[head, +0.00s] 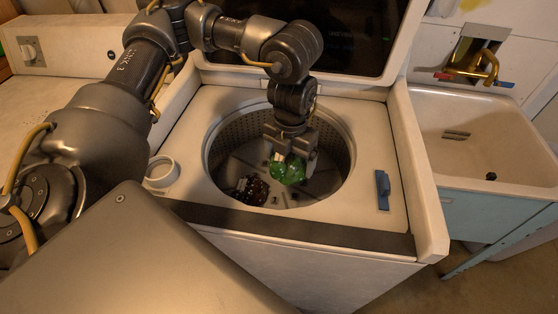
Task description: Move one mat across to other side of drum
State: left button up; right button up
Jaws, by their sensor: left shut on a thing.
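The drum (225,136) is the round perforated metal tub of the open top-loading washer. My left gripper (290,165) reaches down into the drum's opening from above. It is shut on a green, crumpled-looking thing (287,172), which seems to be a mat, right of the drum's middle. A dark brown, speckled thing (249,189), perhaps another mat, lies low in the drum at the front left, apart from the green one. Whether the green mat touches the drum floor is not clear. My right gripper is not in view.
The washer's raised lid (335,36) stands behind the drum. A white round cup or ring (161,172) is on the washer top at left, and a blue part (382,189) at right. A utility sink (480,130) with a brass faucet (475,66) stands at right.

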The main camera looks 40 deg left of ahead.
pick_arm(q)
jog(key=shift+w+f+b, duration=0.1)
jog(key=shift+f+b, duration=0.3)
jog(key=shift+f, duration=0.75)
jog(key=w+a+f, duration=0.1)
jog(key=w+f, duration=0.2)
jog(key=w, duration=0.1)
jog(key=w+a+f, duration=0.1)
jog(key=w+f, duration=0.2)
jog(key=w, duration=0.1)
jog(key=w+a+f+b, duration=0.1)
jog(key=w+f, duration=0.1)
jog(key=w, duration=0.2)
jog(key=shift+w+f, duration=0.15)
jog(key=shift+f, duration=0.25)
jog(key=shift+w+f, duration=0.35)
jog(key=shift+w, duration=0.1)
jog(key=shift+w+a+f, duration=0.1)
jog(key=shift+f, duration=0.35)
notch_tip(320, 180, down, 3)
jog(key=shift+r, duration=0.15)
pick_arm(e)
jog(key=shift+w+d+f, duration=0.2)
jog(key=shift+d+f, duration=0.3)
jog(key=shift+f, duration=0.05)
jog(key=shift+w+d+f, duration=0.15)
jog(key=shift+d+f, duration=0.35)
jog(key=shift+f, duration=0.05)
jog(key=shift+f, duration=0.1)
